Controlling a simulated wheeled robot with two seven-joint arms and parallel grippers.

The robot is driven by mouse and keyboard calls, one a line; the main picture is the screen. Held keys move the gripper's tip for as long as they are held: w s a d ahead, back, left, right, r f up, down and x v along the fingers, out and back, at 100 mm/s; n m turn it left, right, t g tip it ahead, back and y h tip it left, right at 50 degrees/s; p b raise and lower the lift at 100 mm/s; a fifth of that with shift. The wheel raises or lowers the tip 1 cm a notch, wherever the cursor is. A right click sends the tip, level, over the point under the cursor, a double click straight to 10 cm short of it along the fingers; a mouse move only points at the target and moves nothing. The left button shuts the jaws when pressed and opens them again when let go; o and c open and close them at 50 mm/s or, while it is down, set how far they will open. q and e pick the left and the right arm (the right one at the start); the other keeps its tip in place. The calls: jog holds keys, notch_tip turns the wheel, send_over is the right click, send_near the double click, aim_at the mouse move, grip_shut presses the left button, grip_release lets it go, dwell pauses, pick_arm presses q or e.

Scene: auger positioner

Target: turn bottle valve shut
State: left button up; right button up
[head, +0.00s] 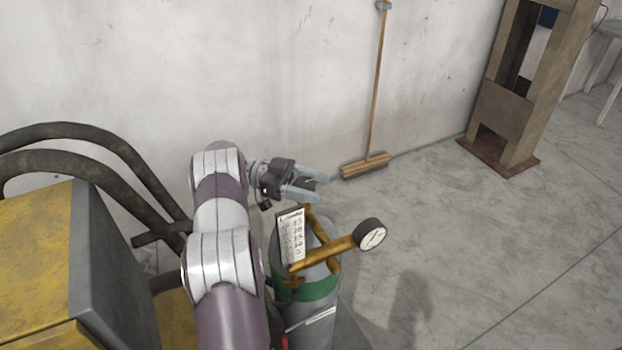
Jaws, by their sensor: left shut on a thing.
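The gas bottle (308,290) stands upright at the lower middle, grey with a green band and brass fittings on top. A round pressure gauge (371,234) sticks out on its right, and a white label card (291,236) hangs at its upper left. My left arm comes up from the bottom, and my left gripper (311,184) is at the top of the brass fitting. It is shut on the bottle valve, of which only a small dark part shows between the fingers. How far the valve is turned cannot be told. My right gripper is out of view.
A yellow and grey machine (35,235) with thick dark hoses (90,150) stands close on the left. A broom (365,165) leans on the wall behind. A brown metal frame (510,110) stands at the back right. The concrete floor at right is clear.

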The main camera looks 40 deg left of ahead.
pick_arm(q)
jog(key=shift+m+g+p, duration=0.3)
jog(key=shift+g+p, duration=0.1)
jog(key=shift+g, duration=0.1)
jog(key=o, duration=0.9)
jog(key=shift+d, duration=0.1)
